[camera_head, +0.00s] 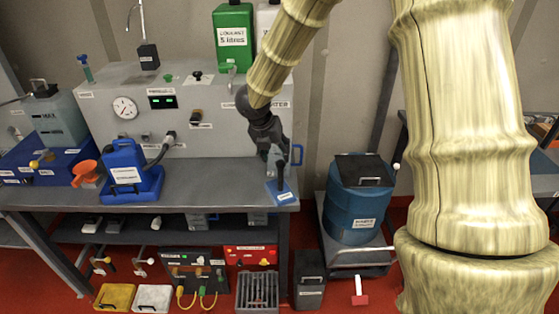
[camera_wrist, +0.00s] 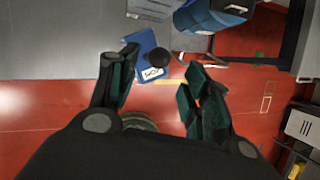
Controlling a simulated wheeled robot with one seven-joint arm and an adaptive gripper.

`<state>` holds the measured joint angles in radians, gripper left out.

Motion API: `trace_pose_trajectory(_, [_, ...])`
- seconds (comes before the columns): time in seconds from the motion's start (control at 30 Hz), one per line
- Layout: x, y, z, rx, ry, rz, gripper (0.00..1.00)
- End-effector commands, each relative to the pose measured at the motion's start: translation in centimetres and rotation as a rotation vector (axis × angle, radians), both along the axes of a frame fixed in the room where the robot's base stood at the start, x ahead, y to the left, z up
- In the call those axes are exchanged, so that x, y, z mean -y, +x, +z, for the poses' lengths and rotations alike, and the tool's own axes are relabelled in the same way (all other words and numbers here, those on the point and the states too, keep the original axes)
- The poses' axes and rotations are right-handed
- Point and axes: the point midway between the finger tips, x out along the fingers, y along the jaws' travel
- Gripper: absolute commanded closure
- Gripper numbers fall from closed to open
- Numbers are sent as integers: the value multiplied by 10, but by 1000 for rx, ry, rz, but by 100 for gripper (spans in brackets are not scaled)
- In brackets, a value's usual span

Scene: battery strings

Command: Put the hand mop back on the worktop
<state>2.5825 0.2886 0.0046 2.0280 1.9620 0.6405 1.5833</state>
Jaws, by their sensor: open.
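The hand mop has a flat blue pad with a white label and a dark upright handle. In the head view the mop (camera_head: 271,188) is at the front right corner of the grey worktop (camera_head: 215,185). In the wrist view the mop (camera_wrist: 142,42) shows at the edge of the worktop (camera_wrist: 60,50), with red floor beyond. I cannot tell whether its pad overhangs. My gripper (camera_head: 283,160) is just above and around the handle's top in the head view. In the wrist view my gripper (camera_wrist: 157,78) is open, its fingers apart on either side of the mop.
A blue jug (camera_head: 124,168) in a blue tray and an orange funnel (camera_head: 85,170) stand left on the worktop. A grey machine (camera_head: 190,110) fills its back. A blue drum (camera_head: 350,205) stands on a trolley to the right. The worktop's middle is clear.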

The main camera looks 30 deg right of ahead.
Motion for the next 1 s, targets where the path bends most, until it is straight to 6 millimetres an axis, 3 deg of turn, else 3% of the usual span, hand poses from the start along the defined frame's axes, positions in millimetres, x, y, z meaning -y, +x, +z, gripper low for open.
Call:
trace_pose_trajectory(0.4, [-16, -6, 39, 1, 0, 1, 51])
trace_pose_trajectory(1.0, [-17, -7, 42, 1, -1, 0, 51])
